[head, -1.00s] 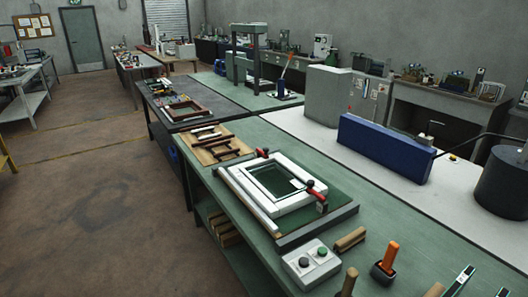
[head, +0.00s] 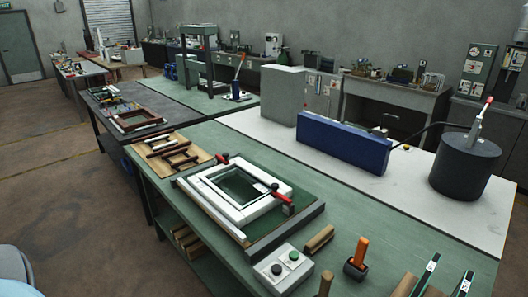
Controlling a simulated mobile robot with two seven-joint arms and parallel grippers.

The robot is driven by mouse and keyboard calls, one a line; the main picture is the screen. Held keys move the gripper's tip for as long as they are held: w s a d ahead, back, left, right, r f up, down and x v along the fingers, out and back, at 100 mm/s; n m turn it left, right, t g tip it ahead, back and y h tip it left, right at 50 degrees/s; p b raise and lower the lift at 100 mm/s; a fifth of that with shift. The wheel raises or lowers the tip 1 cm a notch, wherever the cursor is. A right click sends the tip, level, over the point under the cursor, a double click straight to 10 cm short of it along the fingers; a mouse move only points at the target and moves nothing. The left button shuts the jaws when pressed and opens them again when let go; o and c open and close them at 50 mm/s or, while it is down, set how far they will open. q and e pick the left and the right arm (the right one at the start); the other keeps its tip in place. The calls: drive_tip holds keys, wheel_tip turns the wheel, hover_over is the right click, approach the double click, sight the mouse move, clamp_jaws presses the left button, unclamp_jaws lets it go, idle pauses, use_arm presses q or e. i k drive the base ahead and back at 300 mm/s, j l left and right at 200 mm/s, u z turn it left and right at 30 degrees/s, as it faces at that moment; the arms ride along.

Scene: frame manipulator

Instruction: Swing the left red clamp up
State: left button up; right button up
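The left red clamp (head: 223,159) sits at the far left corner of a white frame (head: 271,208) on a green-topped fixture board (head: 304,219). Its red handle looks low and close to flat. A second red clamp (head: 282,199) sits at the right side of the frame, its red handle also low, with a dark grip end. The frame surrounds a dark green opening. Neither of my grippers shows in the head view. A pale rounded shape at the lower left edge may be part of my arm.
The green workbench (head: 385,222) also carries a two-button control box (head: 283,268), a wooden block (head: 320,239), an orange-handled tool (head: 359,257) and a wooden tray (head: 172,152) with dark frame pieces. A blue box (head: 344,143) stands behind. Open floor lies left.

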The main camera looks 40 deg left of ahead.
sight(226, 156)
drive_tip(key=j+z, duration=0.5)
drive_tip(key=j, duration=1)
drive_tip(key=k+j+z, duration=0.1)
drive_tip(key=j, duration=0.3)
drive_tip(key=k+j, duration=0.15)
drive_tip(key=j, duration=0.25)
drive_tip(key=j+z, duration=0.1)
drive_tip(key=j, duration=0.35)
drive_tip(key=k+j, duration=0.15)
drive_tip(key=j, duration=0.25)
drive_tip(key=z, duration=0.05)
